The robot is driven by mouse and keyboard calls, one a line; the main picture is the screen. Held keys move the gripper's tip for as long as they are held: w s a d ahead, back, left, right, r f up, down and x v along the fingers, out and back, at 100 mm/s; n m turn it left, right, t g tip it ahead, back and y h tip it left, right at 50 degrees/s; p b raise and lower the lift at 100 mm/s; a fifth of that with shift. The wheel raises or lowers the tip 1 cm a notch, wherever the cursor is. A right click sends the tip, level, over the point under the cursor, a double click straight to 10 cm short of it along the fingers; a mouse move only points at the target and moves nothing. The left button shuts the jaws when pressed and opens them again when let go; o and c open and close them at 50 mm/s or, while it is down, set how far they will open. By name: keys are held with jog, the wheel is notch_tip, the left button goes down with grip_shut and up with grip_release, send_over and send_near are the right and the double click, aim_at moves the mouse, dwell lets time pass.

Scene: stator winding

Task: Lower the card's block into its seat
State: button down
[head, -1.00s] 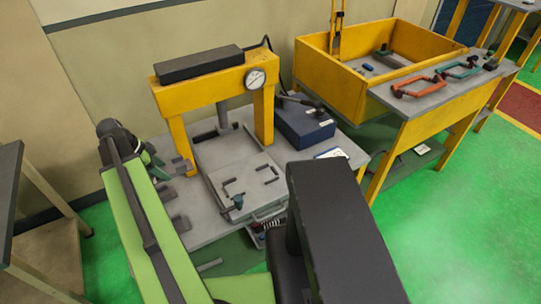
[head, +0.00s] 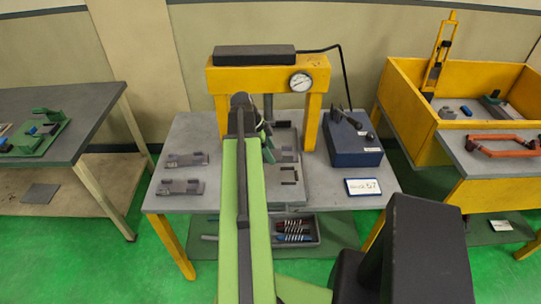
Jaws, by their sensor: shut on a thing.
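The card (head: 363,186) lies at the right front of the press table; it seems to read "Block 57". My gripper (head: 266,150) is over the press plate, mostly hidden behind my green arm. It is shut on a block, but the block is too small and covered to make out. The grey plate (head: 290,192) lies under the yellow press (head: 316,112) and bears dark bracket-like seats (head: 289,174). I cannot tell whether the held block touches a seat. Two grey slotted blocks, one behind (head: 187,160) and one in front (head: 181,187), lie left of the plate.
A blue box (head: 352,152) with a dark handle stands right of the press. A tray of coloured parts (head: 295,231) sits below the table top. A yellow crate (head: 408,108) stands to the right, a grey table (head: 80,130) to the left. The press posts stand close around my gripper.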

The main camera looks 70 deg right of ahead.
jog(key=shift+a, duration=0.15)
jog(key=shift+w+f+b, duration=0.2)
jog(key=shift+f+b, duration=0.4)
notch_tip(320, 180, down, 4)
jog(key=b, duration=0.4)
jog(key=shift+w, duration=0.1)
jog(key=shift+w+f, duration=0.1)
jog(key=shift+w, duration=0.05)
jog(key=shift+f, duration=0.15)
jog(key=shift+f+b, duration=1.55)
jog(key=shift+b, duration=0.25)
